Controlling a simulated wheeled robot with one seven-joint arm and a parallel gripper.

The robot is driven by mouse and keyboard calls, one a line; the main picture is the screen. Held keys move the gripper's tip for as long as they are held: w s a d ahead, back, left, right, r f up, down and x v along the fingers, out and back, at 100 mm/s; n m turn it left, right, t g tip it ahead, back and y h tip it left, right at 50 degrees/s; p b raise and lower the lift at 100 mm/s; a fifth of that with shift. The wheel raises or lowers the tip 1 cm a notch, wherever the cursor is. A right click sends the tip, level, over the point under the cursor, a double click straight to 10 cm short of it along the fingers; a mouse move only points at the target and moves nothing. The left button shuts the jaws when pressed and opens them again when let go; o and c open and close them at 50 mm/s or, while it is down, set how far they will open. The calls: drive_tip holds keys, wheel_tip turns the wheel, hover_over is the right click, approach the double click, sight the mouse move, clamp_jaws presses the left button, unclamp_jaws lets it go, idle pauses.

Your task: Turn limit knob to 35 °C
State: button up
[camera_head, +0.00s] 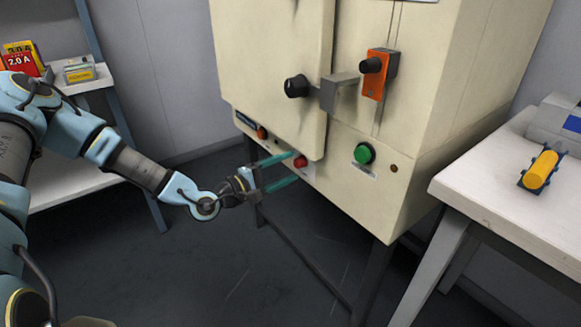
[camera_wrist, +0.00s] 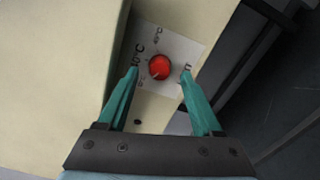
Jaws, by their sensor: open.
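The limit knob is a red round knob (camera_head: 300,162) low on the front of the cream cabinet (camera_head: 270,60). In the wrist view the red knob (camera_wrist: 160,67) sits on a white dial plate (camera_wrist: 185,50) with °C marks, some of them too small or hidden to read. A pale line on the knob points toward the lower left of that view. My gripper (camera_head: 294,168) is open, its teal fingers reaching toward the panel. In the wrist view the gripper (camera_wrist: 160,73) has one finger on each side of the knob, with gaps showing. I cannot tell how deep the tips are.
A green button (camera_head: 364,153) is right of the knob, and an orange knob (camera_head: 261,132) is left. The door handle (camera_head: 340,90) juts out above, near an orange latch block (camera_head: 378,73). A white table (camera_head: 500,190) stands at right, a shelf (camera_head: 70,185) at left.

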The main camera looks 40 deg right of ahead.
drive_tip(key=a, duration=0.9)
drive_tip(key=shift+w, duration=0.2)
drive_tip(key=shift+a+f, duration=0.1)
